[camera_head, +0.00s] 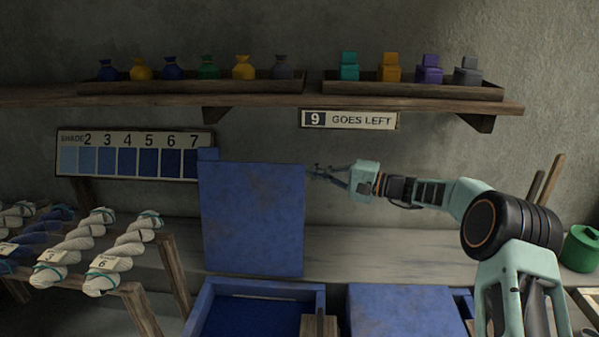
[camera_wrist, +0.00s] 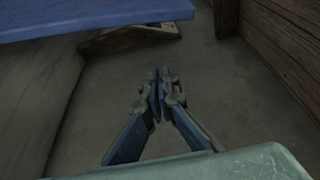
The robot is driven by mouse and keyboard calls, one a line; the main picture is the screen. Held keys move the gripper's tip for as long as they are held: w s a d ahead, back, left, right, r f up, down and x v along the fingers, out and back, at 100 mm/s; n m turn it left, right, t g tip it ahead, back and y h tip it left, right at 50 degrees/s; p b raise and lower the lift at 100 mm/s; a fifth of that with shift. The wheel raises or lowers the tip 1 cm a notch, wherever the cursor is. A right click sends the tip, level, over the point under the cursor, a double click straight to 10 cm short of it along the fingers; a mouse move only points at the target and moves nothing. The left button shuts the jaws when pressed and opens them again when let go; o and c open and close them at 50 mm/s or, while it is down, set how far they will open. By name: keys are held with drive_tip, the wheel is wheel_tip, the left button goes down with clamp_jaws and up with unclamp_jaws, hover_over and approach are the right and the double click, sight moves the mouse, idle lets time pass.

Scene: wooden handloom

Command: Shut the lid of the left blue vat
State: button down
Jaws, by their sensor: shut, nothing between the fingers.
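The left blue vat (camera_head: 200,310) stands at the bottom centre of the head view. Its lid (camera_head: 253,218) is up, standing nearly upright at the vat's back edge, so the vat is open. My gripper (camera_head: 316,172) is shut and empty beside the lid's upper right edge; I cannot tell whether it touches the lid. In the wrist view my shut fingers (camera_wrist: 158,80) point towards a grey surface. A blue panel (camera_wrist: 80,20) fills the top left there, apart from the fingertips.
A second blue vat with its lid (camera_head: 400,312) lying flat stands to the right. A wooden shelf (camera_head: 260,101) with pouches and small boxes hangs above. A rack with pale twisted skeins (camera_head: 130,240) is at left. A green pot (camera_head: 581,248) stands at far right.

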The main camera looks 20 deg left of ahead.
sight(280, 172)
drive_tip(key=shift+s+a, duration=0.6)
drive_tip(key=shift+a, duration=0.65)
drive_tip(key=shift+s+a, duration=0.6)
drive_tip(key=shift+a, duration=0.7)
drive_tip(key=shift+s+a, duration=0.6)
drive_tip(key=shift+a, duration=0.65)
